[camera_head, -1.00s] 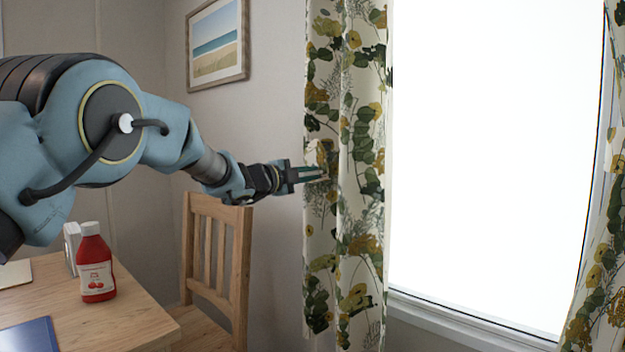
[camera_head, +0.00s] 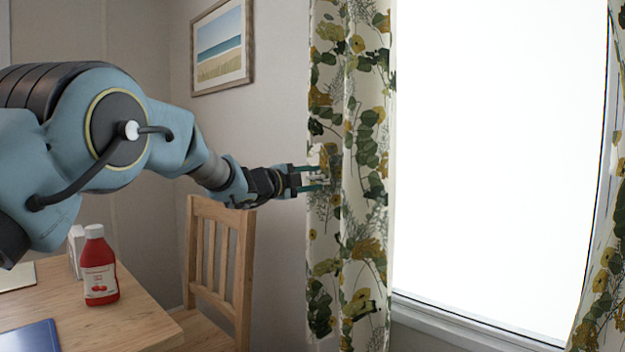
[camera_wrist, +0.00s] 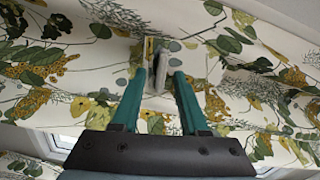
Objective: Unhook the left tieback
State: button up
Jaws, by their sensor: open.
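The left curtain (camera_head: 350,235), white with green and yellow flowers, hangs beside the window. The left tieback (camera_head: 328,157) shows as a small patch of the same print at the curtain's left edge, hard to tell from the cloth. My gripper (camera_head: 314,178) is open at that edge, beside and just below the patch, its green fingers apart. In the wrist view the fingertips (camera_wrist: 161,78) are spread over the curtain, with a small pale upright piece between them, perhaps the hook. I cannot tell whether the tieback is on it.
A wooden chair (camera_head: 218,265) stands below my arm. A table (camera_head: 130,318) at lower left bears a red bottle (camera_head: 100,268) and a blue book (camera_head: 30,337). The bright window (camera_head: 490,150) is right of the curtain; another curtain (camera_head: 603,275) hangs at far right.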

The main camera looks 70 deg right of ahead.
jog(key=b+v, duration=0.2)
jog(key=v, duration=0.8)
jog(key=shift+a, duration=0.4)
jog(key=shift+w, duration=0.1)
